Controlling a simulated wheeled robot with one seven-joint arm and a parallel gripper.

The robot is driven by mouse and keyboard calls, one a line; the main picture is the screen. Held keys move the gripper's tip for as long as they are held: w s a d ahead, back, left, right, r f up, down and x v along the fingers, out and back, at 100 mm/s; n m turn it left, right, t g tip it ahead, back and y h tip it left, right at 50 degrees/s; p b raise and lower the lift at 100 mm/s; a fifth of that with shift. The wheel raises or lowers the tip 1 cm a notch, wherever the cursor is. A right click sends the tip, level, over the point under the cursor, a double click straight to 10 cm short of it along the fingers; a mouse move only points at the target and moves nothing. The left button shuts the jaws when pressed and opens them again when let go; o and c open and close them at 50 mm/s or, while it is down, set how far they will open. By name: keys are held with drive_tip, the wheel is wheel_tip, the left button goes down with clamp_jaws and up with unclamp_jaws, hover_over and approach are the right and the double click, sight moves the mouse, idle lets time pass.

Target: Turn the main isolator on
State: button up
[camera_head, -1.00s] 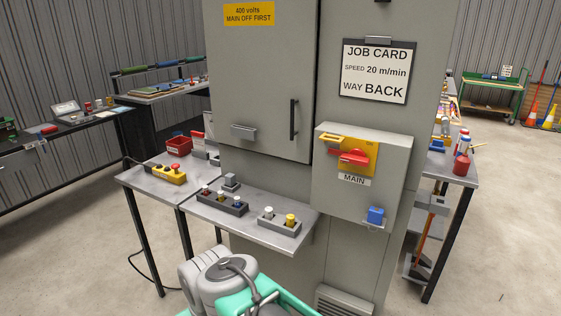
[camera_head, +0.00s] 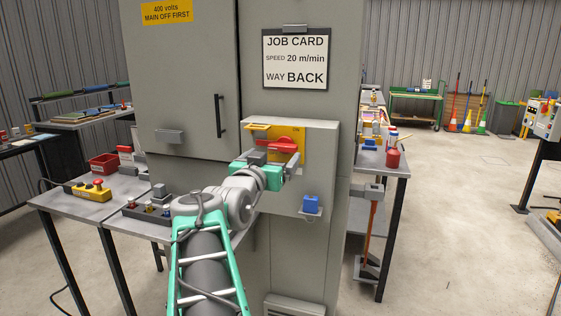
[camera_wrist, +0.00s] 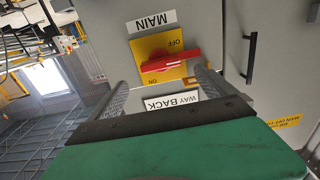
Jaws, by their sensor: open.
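The main isolator is a yellow plate (camera_head: 292,132) with a red handle (camera_head: 283,145) on a grey box (camera_head: 318,155). In the wrist view, the red handle (camera_wrist: 160,62) lies crosswise on the yellow plate (camera_wrist: 146,48), between the OFF and ON markings. I cannot tell which one it points to. My gripper (camera_head: 268,160) is in front of the isolator and partly hides it in the head view. In the wrist view, my gripper's (camera_wrist: 162,88) fingers are apart, with nothing held between them; the handle shows beyond them.
A blue padlock (camera_head: 311,203) sits on a small ledge below the isolator. The job card (camera_head: 295,58) hangs above. A bench with push buttons (camera_head: 160,207) stands at left, a side table (camera_head: 384,163) at right. Open floor (camera_head: 445,220) lies at right.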

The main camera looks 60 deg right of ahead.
sight(282, 148)
drive_tip(key=d, duration=0.2)
drive_tip(key=d+p, duration=0.1)
drive_tip(key=d, duration=0.2)
drive_tip(key=w+d, duration=0.1)
drive_tip(key=d, duration=0.1)
drive_tip(key=shift+w+d, duration=0.1)
drive_tip(key=shift+d, duration=0.1)
drive_tip(key=shift+c, duration=0.3)
drive_tip(key=c, duration=1.3)
